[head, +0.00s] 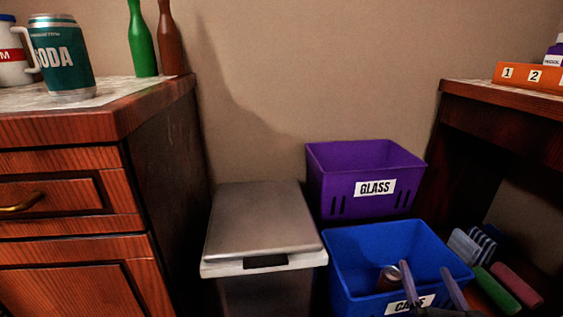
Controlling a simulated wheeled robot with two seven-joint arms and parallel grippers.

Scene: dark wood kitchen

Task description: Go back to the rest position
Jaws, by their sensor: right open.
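My right gripper (426,270) is at the bottom right of the head view, over the blue bin (350,241) labelled for cans. Its two fingers are spread apart with nothing between them. A can (388,279) is inside the blue bin, just left of the left finger. The lower part of the can and part of the bin's label are hidden. My left gripper is not in view.
A purple bin (330,181) labelled GLASS stands behind the blue one. A lidded trash bin (262,225) is to the left. The left counter (110,118) holds a soda can (62,58), a green bottle (143,42) and a brown bottle (169,42). A desk (500,101) is at right.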

